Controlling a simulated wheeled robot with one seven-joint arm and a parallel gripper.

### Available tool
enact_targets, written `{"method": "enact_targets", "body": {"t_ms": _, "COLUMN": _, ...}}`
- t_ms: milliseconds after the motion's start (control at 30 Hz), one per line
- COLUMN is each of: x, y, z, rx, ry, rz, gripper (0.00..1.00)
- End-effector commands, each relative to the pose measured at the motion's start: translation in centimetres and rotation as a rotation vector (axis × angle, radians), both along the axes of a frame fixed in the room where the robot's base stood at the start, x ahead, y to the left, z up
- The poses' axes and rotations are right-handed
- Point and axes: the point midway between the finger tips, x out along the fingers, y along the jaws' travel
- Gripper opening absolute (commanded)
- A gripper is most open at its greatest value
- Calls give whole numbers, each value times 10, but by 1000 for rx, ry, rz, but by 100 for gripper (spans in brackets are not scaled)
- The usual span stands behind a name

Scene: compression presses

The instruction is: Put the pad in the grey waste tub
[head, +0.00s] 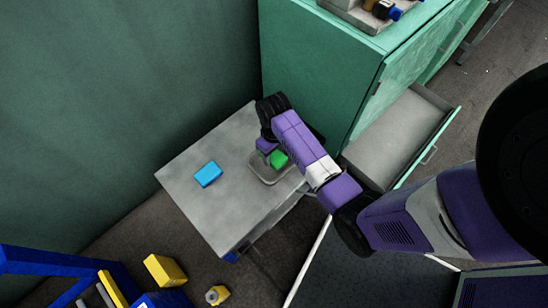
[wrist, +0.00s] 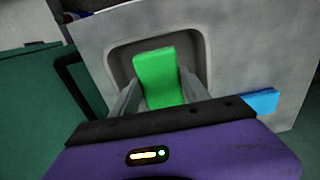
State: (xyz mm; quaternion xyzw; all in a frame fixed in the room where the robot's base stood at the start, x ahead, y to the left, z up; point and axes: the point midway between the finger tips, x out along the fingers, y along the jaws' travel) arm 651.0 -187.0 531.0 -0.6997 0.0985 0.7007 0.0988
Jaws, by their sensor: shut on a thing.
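A green pad (head: 279,159) is held between the fingers of my gripper (head: 272,154). The wrist view also shows the green pad (wrist: 158,75), upright between the two grey fingers. The grey waste tub (head: 262,174) stands on the grey table, right below the pad. In the wrist view the rim of the tub (wrist: 116,58) frames the pad on several sides. I cannot tell whether the pad touches the tub floor. Part of the tub is hidden by my gripper and arm.
A blue block (head: 208,173) lies on the grey table (head: 220,215), left of the tub. A green cabinet (head: 318,75) stands behind, with an open drawer (head: 405,135) to the right. Yellow blocks (head: 165,270) and a blue frame are at the lower left.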

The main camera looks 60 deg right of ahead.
Motion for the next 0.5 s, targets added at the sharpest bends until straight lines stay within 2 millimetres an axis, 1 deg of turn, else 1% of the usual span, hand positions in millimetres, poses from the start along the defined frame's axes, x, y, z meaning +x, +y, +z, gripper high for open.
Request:
{"method": "enact_targets", "body": {"t_ms": 133, "x": 0, "y": 0, "z": -12, "rx": 0, "ry": 1, "rz": 0, "gripper": 21}}
{"method": "enact_targets", "body": {"t_ms": 333, "x": 0, "y": 0, "z": -41, "rx": 0, "ry": 1, "rz": 0, "gripper": 21}}
{"method": "enact_targets", "body": {"t_ms": 400, "x": 0, "y": 0, "z": -45, "rx": 0, "ry": 0, "rz": 0, "gripper": 21}}
{"method": "enact_targets", "body": {"t_ms": 500, "x": 0, "y": 0, "z": -46, "rx": 0, "ry": -1, "rz": 0, "gripper": 21}}
